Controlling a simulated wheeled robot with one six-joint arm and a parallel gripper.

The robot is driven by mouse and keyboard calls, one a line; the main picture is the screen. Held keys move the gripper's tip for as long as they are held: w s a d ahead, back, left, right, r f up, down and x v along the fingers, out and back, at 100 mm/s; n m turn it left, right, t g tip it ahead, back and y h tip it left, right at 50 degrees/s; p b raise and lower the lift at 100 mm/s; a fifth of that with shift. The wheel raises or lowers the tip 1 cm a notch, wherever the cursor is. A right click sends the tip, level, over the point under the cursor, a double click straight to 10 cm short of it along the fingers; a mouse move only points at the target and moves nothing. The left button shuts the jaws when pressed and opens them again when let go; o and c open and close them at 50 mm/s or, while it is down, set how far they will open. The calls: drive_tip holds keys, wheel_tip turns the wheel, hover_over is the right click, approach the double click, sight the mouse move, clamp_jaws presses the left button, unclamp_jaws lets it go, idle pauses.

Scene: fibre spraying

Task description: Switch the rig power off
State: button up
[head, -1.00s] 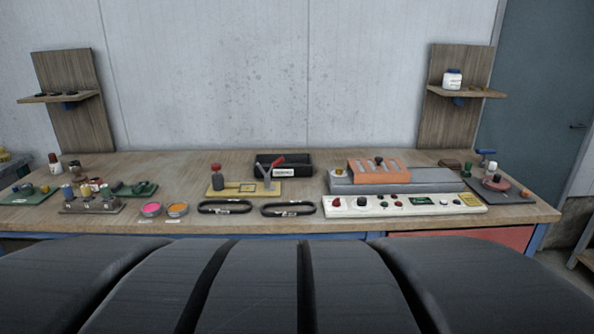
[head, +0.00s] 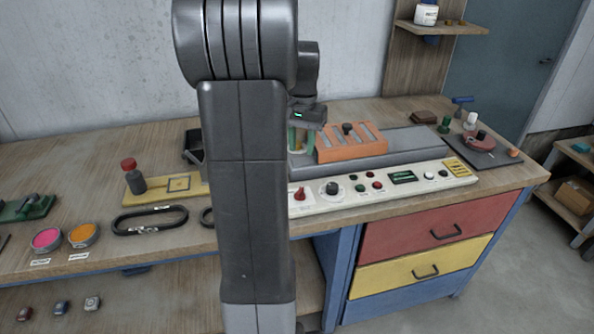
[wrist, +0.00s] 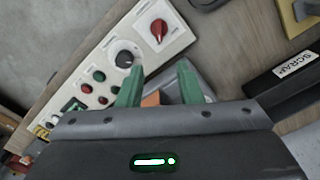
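The rig's cream control panel (head: 345,198) runs along the front of a grey rig body on the bench. A red pointer knob (head: 300,193) is at its left end and also shows in the wrist view (wrist: 159,29). A black and white dial (head: 332,188) is to its right. My gripper (head: 302,138) is above the rig's left end. In the wrist view its green fingers (wrist: 158,73) are apart with nothing held between them. The panel lies beyond the fingertips, and the gripper is apart from the red knob. I cannot tell which control is the power switch.
An orange slotted block (head: 350,148) sits on the rig. A black scrap bin (wrist: 285,85) is beside it. Black belt loops (head: 150,219) and colour pots (head: 65,237) lie to the left. My arm hides part of the bench's middle.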

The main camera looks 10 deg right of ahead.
sight(301, 188)
wheel_tip(301, 188, down, 14)
drive_tip(key=shift+s+r, duration=0.1)
drive_tip(key=shift+r, duration=0.1)
idle(0.4)
clamp_jaws()
